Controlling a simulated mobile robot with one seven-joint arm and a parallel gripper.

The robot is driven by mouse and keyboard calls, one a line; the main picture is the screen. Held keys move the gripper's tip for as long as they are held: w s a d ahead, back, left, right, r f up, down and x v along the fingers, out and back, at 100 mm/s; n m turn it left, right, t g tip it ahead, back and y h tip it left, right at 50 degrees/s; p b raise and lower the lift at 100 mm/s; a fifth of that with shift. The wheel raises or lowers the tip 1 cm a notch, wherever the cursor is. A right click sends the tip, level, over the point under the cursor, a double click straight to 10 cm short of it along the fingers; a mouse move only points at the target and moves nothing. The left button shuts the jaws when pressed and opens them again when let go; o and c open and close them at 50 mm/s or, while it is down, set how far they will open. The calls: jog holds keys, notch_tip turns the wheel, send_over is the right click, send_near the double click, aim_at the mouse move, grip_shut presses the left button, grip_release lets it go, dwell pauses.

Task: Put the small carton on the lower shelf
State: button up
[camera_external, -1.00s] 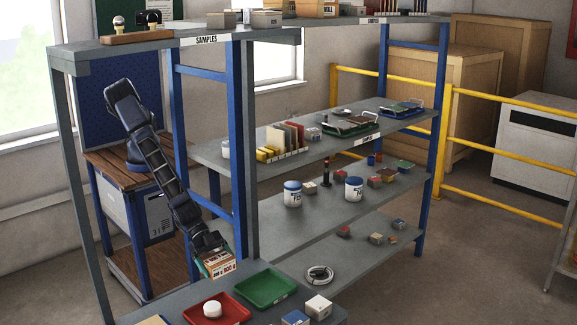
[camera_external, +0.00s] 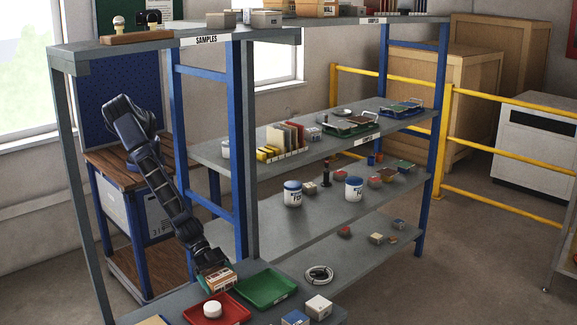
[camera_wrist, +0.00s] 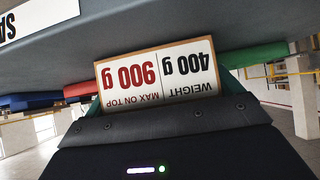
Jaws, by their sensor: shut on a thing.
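My gripper (camera_external: 212,264) is shut on a small carton (camera_external: 222,277), a brown box with a white label face. In the wrist view the carton (camera_wrist: 158,75) shows upside-down print reading weight 400 g and max on top 900 g. The fingertips are mostly hidden.
The red tray bears a white round thing (camera_external: 212,309). A blue box (camera_external: 295,318) and a white box (camera_external: 318,307) stand at the shelf's right. A grey post (camera_external: 248,160) and the top shelf (camera_external: 130,50) frame the space. Free shelf surface around the carton is small.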

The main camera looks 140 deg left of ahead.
jog(key=o, duration=1.1)
jog(key=shift+f, duration=0.1)
jog(key=shift+s+r, duration=0.25)
jog(key=shift+r, duration=0.15)
jog(key=v, duration=1.1)
jog(key=shift+s, duration=0.15)
